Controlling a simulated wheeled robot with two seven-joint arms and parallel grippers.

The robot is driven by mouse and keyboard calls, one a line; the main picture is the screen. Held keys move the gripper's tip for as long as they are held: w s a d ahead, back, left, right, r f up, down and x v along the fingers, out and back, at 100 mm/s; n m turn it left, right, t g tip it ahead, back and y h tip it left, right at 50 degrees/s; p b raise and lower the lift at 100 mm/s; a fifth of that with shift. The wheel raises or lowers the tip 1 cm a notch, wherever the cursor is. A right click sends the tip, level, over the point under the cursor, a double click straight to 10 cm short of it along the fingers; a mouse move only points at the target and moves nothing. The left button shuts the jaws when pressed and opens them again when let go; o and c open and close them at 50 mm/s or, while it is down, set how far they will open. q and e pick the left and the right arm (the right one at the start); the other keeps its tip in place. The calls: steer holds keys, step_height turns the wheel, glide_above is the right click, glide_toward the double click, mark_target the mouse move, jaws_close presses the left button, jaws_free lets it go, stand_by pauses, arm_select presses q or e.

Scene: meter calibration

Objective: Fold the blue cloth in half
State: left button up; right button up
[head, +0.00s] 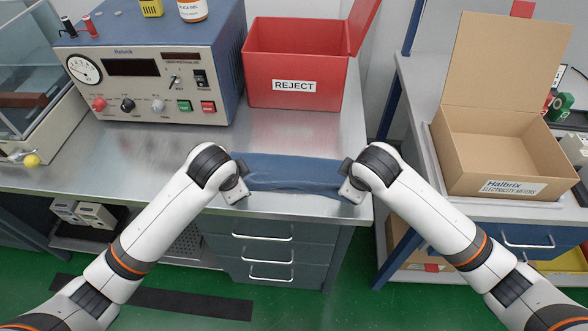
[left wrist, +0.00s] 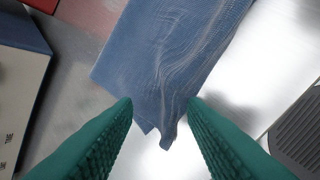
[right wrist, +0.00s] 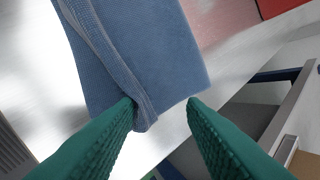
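The blue cloth (head: 292,173) lies as a narrow strip along the front of the metal worktop, with one layer over another and a lengthwise edge showing. In the left wrist view the cloth (left wrist: 175,50) is wrinkled, and its pointed corner lies between the fingertips. My left gripper (left wrist: 161,101) is open at the cloth's left end. In the right wrist view the cloth (right wrist: 150,50) shows a hem along its left side, ending by one fingertip. My right gripper (right wrist: 162,101) is open at the right end. In the head view my wrists hide the fingers.
A red REJECT bin (head: 294,65) stands behind the cloth, with a meter calibrator (head: 145,70) at its left. An open cardboard box (head: 490,150) is on the right-hand bench (head: 425,115), across a gap. Bare metal worktop (head: 290,125) lies between cloth and bin.

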arm_select(q)
steer(key=shift+s, duration=0.1)
arm_select(e)
steer(key=shift+s+f, duration=0.1)
steer(key=shift+s, duration=0.05)
arm_select(q)
steer(key=v, duration=0.3)
steer(key=shift+d+r, duration=0.1)
steer(key=shift+r, duration=0.25)
arm_select(e)
steer(key=v, duration=0.3)
steer(key=shift+r, duration=0.4)
arm_select(q)
steer(key=s+v, duration=0.1)
steer(key=v, duration=0.6)
steer(key=shift+f, duration=0.25)
arm_select(e)
steer(key=s+v, duration=0.1)
steer(key=v, duration=0.6)
steer(key=shift+f, duration=0.25)
